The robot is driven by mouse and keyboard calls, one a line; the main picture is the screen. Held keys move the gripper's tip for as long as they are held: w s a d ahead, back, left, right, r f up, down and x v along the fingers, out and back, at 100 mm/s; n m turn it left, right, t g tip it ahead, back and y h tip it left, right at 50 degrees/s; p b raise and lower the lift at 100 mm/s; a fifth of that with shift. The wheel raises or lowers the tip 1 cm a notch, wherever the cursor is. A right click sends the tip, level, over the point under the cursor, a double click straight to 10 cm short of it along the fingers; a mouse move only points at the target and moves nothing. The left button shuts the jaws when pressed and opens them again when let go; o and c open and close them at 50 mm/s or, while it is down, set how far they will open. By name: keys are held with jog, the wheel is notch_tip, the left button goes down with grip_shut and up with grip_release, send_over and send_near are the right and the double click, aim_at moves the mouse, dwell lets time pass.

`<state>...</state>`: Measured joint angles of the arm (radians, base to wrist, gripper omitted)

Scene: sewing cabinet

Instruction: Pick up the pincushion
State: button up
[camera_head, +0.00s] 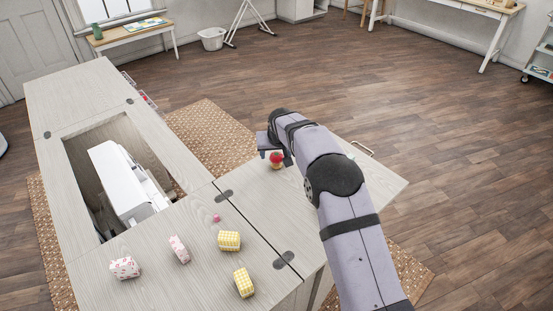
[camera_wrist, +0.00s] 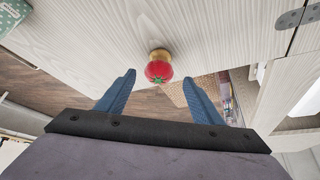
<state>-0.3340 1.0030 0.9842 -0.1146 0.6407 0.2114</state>
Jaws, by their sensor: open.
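The pincushion (camera_head: 276,157) is a small red, tomato-like ball on a tan base. It stands on the pale wooden cabinet top (camera_head: 241,240), near the far edge of the right-hand leaf. In the wrist view the pincushion (camera_wrist: 158,68) shows at the upper middle, beyond the fingertips and roughly centred between them. My gripper (camera_wrist: 158,84) is open, with two blue fingers spread apart and nothing between them. In the head view my arm reaches over the leaf, and the gripper (camera_head: 270,145) is just behind the pincushion, partly hidden by the wrist.
Yellow checked blocks (camera_head: 229,241), a pink patterned block (camera_head: 179,249), a white-and-red one (camera_head: 124,267) and a small pink item (camera_head: 216,218) lie on the nearer cabinet top. A white sewing machine (camera_head: 122,183) sits in the recess. A green dotted item (camera_wrist: 12,12) shows at the wrist view's corner.

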aim_at(277, 155)
jog(key=shift+d+p+x, duration=0.2)
jog(key=shift+p+x, duration=0.4)
jog(key=shift+x, duration=1.6)
jog(key=shift+s+f, duration=0.1)
jog(key=c, duration=1.2)
